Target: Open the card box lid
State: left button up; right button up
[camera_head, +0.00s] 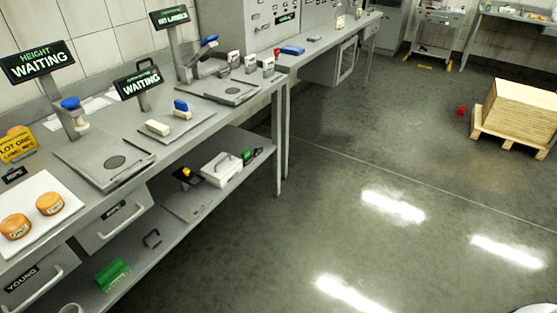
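No box in view is labelled as a card box, so I cannot tell for sure which one it is. Neither of my grippers shows in the head view.
A long grey bench (200,130) runs along the left wall with orange cheese wheels (50,203) on a white board. Drawers (115,218) sit below it. A green object (113,274) lies on the lower shelf. The floor (370,160) is mostly clear.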

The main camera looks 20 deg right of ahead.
aim_at(220, 166)
jog(key=z, duration=0.25)
jog(key=l+u, duration=0.1)
jog(key=u, duration=0.4)
jog(key=i+l+u, duration=0.4)
jog(key=l, duration=0.25)
jog(key=l+u, duration=0.2)
jog(key=l, duration=0.15)
jog(key=i+l+u, duration=0.15)
jog(key=l, duration=0.2)
jog(key=k, duration=0.05)
